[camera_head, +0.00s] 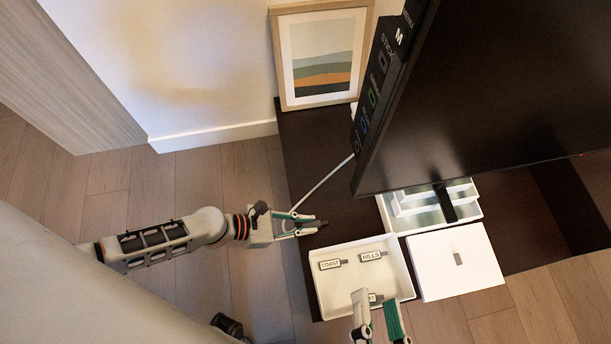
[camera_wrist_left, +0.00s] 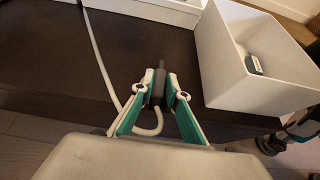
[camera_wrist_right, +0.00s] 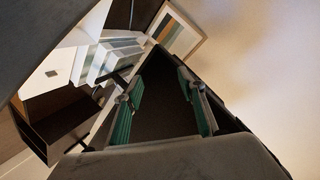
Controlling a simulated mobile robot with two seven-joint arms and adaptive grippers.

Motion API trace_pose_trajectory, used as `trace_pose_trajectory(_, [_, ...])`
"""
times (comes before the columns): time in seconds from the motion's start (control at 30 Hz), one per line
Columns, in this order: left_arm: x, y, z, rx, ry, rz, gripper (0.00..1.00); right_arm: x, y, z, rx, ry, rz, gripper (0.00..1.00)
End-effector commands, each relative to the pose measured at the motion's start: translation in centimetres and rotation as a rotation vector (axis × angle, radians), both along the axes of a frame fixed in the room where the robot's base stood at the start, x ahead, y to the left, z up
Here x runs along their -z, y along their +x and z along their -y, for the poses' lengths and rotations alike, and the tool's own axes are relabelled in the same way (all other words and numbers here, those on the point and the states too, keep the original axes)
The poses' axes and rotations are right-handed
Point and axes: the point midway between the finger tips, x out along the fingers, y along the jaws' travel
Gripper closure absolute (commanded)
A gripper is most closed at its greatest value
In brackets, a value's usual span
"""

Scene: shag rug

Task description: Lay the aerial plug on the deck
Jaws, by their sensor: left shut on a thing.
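The dark aerial plug (camera_head: 321,223) is at the tips of my left gripper (camera_head: 312,224), which is shut on it. The left wrist view shows the plug (camera_wrist_left: 160,76) pointing away between the two fingertips, over the dark deck (camera_wrist_left: 140,45). I cannot tell whether the plug touches the deck (camera_head: 300,160). Its pale cable (camera_head: 322,184) runs from the back of the television to the gripper and loops below the fingers in the left wrist view. My right gripper (camera_head: 376,300) is open over the white tray's front edge, with nothing between its fingers.
The television (camera_head: 480,90) stands over the deck's right side. The white tray (camera_head: 409,283) holds tags reading COAST (camera_head: 330,265) and HILLS (camera_head: 371,255). A white lidded box (camera_head: 440,275) and white organizer (camera_head: 465,208) stand nearby. A framed picture (camera_head: 323,55) leans at the back.

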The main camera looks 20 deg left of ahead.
Motion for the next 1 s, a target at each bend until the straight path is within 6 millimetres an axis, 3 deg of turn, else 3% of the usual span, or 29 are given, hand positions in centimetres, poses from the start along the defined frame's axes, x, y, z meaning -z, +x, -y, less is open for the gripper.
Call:
trace_pose_trajectory(0.07, [0.5,-0.3,0.0,0.000,-0.001,-0.005,1.00,0.3,-0.2,-0.2,0.009,0.021,-0.012,0.60])
trace_pose_trajectory(0.1, [0.6,-0.2,0.0,0.000,0.000,-0.004,0.83,0.1,-0.1,-0.3,0.015,0.032,-0.012,0.60])
trace_pose_trajectory(0.17, [0.4,-0.1,0.0,0.000,0.000,-0.002,0.69,0.0,0.0,-0.3,0.015,0.034,-0.007,0.60])
trace_pose_trajectory(0.63, [-0.4,0.1,-0.1,0.001,0.001,0.003,0.69,-0.6,0.3,-0.1,0.003,0.000,0.011,0.60])
trace_pose_trajectory(1.0, [-3.6,-3.7,-5.5,0.001,0.002,0.001,0.69,-0.3,0.4,1.2,-0.053,-0.126,0.039,0.60])
